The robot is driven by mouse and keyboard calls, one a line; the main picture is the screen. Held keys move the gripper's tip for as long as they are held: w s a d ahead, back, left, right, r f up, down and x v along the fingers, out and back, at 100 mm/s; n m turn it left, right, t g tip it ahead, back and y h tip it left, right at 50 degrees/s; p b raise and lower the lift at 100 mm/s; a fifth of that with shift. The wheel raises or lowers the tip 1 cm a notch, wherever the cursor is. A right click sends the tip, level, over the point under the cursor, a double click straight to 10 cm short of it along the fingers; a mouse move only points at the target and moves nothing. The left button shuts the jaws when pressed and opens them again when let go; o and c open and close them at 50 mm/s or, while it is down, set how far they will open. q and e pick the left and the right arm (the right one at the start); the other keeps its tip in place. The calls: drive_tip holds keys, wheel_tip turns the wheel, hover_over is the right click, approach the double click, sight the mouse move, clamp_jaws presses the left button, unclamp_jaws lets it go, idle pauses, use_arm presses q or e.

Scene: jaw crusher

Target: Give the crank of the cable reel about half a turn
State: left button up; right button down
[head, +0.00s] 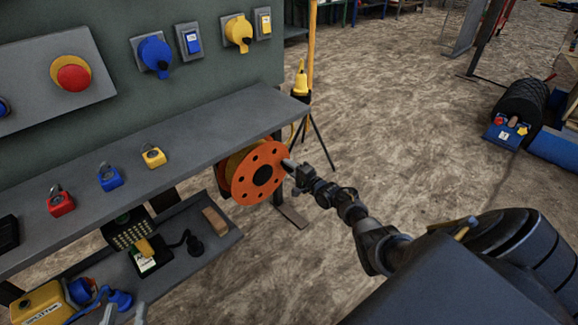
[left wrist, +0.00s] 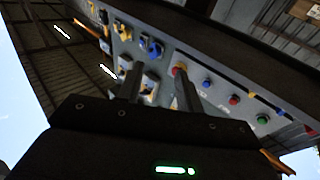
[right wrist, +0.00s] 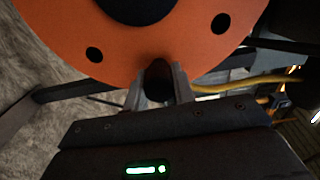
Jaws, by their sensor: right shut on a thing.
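The cable reel (head: 262,172) is an orange disc with a ring of holes and a dark hub, mounted under the front edge of the grey shelf. Its orange face fills the top of the right wrist view (right wrist: 185,45). My right gripper (head: 291,168) is at the right rim of the reel in the head view. In the right wrist view its two fingers (right wrist: 158,88) are closed around the dark crank handle (right wrist: 158,75), which they partly hide.
The grey shelf (head: 190,130) above the reel holds red, blue and yellow padlocks. A lower tray (head: 185,262) holds a brown block and a black plug. A yellow device on a tripod (head: 300,85) stands behind the reel.

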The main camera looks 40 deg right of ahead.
use_arm(q)
drive_tip(key=shift+s+d+r+h, duration=0.15)
drive_tip(key=shift+r+h, duration=0.15)
drive_tip(key=shift+r, duration=0.1)
drive_tip(key=shift+s+d+r+h, duration=0.15)
drive_tip(key=shift+r+h, duration=0.15)
drive_tip(key=shift+r, duration=0.05)
use_arm(e)
drive_tip(key=shift+f+m, duration=0.5)
drive_tip(key=shift+m, duration=0.1)
drive_tip(key=c, duration=1.2)
unclamp_jaws()
drive_tip(key=shift+o, duration=0.2)
drive_tip(key=shift+s, duration=0.1)
